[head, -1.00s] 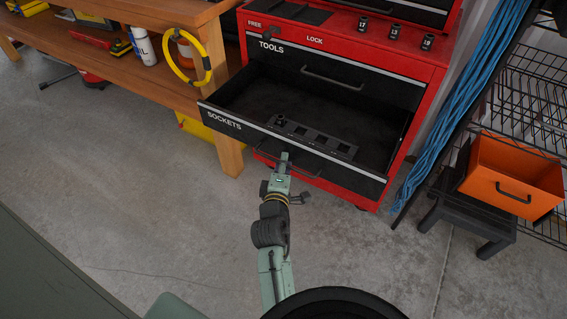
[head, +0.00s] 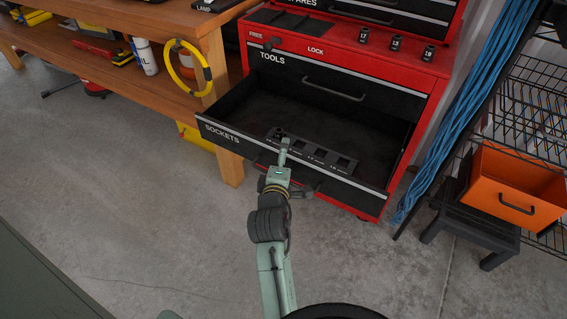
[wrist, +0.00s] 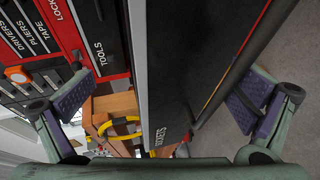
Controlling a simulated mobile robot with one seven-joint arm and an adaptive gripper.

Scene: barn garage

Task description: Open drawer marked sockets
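The drawer marked SOCKETS (head: 230,137) is pulled well out of the red tool chest (head: 440,85), its dark inside showing. In the wrist view its black front (wrist: 175,70) stands between my fingers, with the label near the bottom and a bar handle (wrist: 235,65) along its right side. My gripper (head: 284,148) is at the middle of the drawer front, near its top edge. In the wrist view my gripper (wrist: 165,100) is open, its purple pads wide apart on either side of the front. Neither pad visibly presses on it. My wrist hides part of the handle in the head view.
A dark tray (head: 315,150) with several slots lies in the drawer. Three sockets (head: 396,43) stand on the chest top. The closed TOOLS drawer (head: 320,85) is above. A wooden bench (head: 215,60) is left; an orange bin (head: 515,185) on a black stool is right. Concrete floor is clear in front.

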